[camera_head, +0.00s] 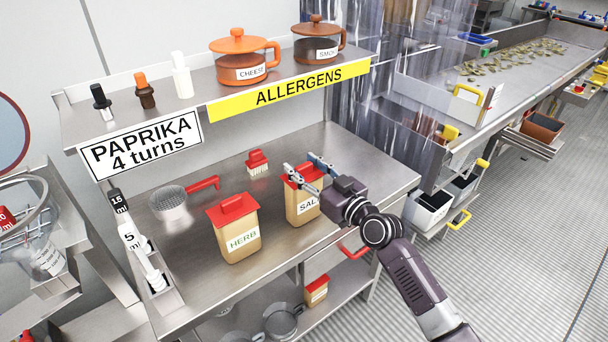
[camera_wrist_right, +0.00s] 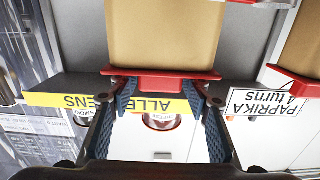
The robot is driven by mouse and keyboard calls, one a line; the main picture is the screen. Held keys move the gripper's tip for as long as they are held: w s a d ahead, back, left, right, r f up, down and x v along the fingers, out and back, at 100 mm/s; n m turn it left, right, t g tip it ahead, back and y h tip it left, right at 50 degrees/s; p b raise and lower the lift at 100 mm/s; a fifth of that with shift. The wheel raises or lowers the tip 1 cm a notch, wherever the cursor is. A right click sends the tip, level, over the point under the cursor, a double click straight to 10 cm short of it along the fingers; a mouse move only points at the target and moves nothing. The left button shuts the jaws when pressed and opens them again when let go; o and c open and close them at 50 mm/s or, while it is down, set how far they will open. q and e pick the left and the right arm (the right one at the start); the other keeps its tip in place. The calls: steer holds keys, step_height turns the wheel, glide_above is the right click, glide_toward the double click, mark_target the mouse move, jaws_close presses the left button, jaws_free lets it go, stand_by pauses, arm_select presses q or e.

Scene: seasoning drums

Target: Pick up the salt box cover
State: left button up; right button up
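The salt box (camera_head: 303,207) is a tan box labelled "SALT", standing upright on the steel table. Its red cover (camera_head: 305,178) sits on top, partly hidden by my right gripper. My right gripper (camera_head: 301,166) comes in from the right at cover height, its fingers apart. In the wrist view, which is upside down, the salt box (camera_wrist_right: 162,35) and its red cover (camera_wrist_right: 160,83) are straight ahead. The right fingers (camera_wrist_right: 168,92) lie on either side of the cover's raised handle; whether they touch it is unclear. My left gripper is out of view.
The herb box (camera_head: 235,235) with a red cover stands left of the salt box. The shelf (camera_head: 215,105) with pots and bottles overhangs the back. A smaller box (camera_head: 317,291) is below.

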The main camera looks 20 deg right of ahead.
steer(key=c, duration=0.6)
steer(key=shift+r, duration=0.15)
